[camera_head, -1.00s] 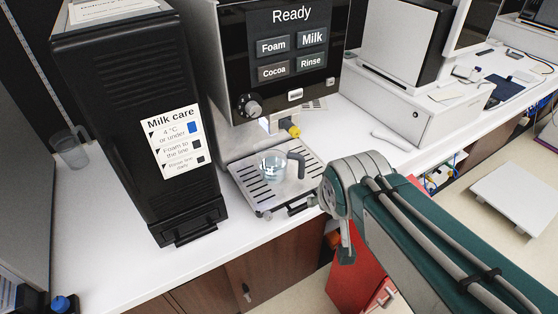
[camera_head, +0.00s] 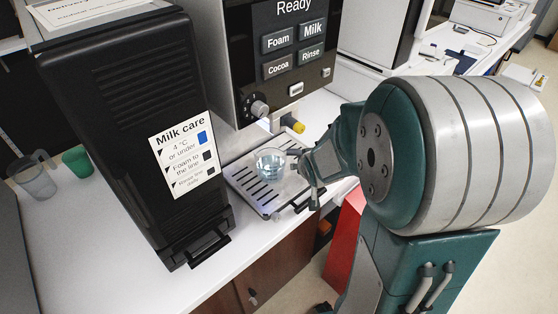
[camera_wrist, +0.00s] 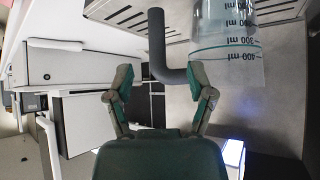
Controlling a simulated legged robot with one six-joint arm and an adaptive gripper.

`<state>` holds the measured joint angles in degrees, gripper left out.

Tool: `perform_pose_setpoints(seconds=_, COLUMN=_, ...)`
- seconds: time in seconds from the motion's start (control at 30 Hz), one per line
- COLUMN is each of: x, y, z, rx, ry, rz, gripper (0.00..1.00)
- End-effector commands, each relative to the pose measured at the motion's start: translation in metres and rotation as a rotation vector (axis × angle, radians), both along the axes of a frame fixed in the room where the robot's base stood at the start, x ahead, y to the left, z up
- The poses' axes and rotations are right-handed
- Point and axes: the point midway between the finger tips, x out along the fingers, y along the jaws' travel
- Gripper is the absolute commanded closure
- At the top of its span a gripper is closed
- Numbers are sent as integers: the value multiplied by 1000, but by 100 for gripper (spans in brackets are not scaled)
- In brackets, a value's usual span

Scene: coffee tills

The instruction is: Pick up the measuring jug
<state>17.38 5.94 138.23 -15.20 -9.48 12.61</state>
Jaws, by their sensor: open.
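The measuring jug (camera_head: 270,164) is clear, with a grey handle on its right, and stands on the coffee machine's drip tray (camera_head: 247,185). In the wrist view the jug (camera_wrist: 226,40) shows ml marks, and its handle (camera_wrist: 157,45) reaches down towards the gap between my fingertips. My gripper (camera_wrist: 161,78) is open, with one finger on each side of the handle's end. In the head view my gripper (camera_head: 305,168) is just right of the jug, partly hidden by my arm. I cannot tell whether a finger touches the handle.
A tall black milk cooler (camera_head: 130,120) stands close left of the tray. A second clear jug (camera_head: 35,180) and a green cup (camera_head: 78,161) stand far left.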

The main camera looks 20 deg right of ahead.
Motion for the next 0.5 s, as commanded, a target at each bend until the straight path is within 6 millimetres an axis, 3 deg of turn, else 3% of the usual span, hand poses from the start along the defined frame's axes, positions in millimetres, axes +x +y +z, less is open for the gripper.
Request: perform_pose_setpoints(seconds=0.5, x=35, y=-14, z=-34, rx=0, ry=3, rz=1, gripper=31)
